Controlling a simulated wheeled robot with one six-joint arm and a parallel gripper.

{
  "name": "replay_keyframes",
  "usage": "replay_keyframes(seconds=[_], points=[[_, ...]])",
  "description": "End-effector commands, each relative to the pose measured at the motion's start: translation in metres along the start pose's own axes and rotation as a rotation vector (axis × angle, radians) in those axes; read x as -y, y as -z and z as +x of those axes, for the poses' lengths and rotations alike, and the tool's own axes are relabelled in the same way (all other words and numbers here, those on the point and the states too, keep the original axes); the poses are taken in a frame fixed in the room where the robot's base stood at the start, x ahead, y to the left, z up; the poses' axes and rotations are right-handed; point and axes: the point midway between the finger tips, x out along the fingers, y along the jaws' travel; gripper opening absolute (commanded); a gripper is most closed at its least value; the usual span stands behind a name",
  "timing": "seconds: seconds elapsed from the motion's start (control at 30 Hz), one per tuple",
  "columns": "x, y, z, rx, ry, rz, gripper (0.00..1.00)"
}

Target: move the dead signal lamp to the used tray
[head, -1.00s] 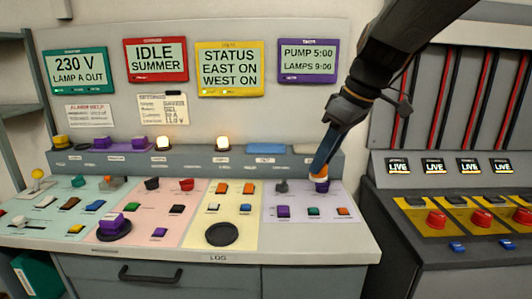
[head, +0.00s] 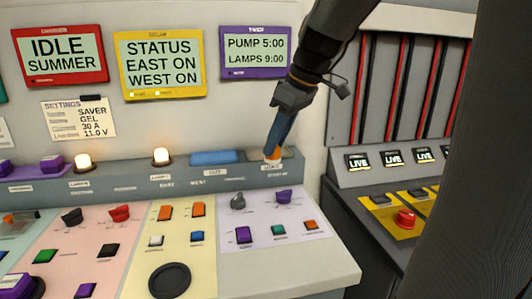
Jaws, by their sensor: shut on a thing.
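My gripper (head: 273,155) is at the right end of the grey ledge, with its blue fingers pointing down. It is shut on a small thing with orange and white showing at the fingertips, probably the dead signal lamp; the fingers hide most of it. The tips are over or in a dark grey tray (head: 248,156), and I cannot tell whether the held thing touches it. A blue tray (head: 215,158) lies just left of that. The tray labels are too small to read surely. Two lit lamps stand further left on the ledge, one lamp (head: 83,163) and another lamp (head: 161,156).
The sloped desk (head: 270,260) carries several switches and knobs, with a grey knob (head: 238,202) and a purple knob (head: 283,197) below my gripper. A settings card (head: 78,118) and display panels are on the wall. A dark cabinet (head: 350,205) with red buttons stands right.

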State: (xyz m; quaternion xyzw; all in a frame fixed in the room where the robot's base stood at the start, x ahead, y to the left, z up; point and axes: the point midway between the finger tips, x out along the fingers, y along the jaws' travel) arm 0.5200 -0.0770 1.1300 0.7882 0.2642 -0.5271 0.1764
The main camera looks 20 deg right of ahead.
Motion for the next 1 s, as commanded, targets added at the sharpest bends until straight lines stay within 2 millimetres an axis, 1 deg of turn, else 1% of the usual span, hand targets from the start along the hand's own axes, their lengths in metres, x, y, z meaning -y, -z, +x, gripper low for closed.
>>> replay_keyframes(seconds=[0.03, 0.1, 0.17, 0.23, 0.37, 0.8, 1.0], points=[[-0.011, -0.007, -0.004, -0.001, -0.011, 0.024, 0.05], [-0.021, -0.014, -0.006, 0.0, -0.018, 0.045, 0.05], [-0.028, -0.015, -0.007, 0.0, -0.021, 0.054, 0.05], [-0.037, -0.011, -0.006, 0.0, -0.023, 0.057, 0.05], [-0.056, 0.005, 0.0, 0.001, -0.022, 0.057, 0.05], [-0.128, 0.065, 0.025, 0.001, -0.023, 0.057, 0.05], [-0.155, 0.086, 0.034, 0.0, -0.023, 0.055, 0.05]])
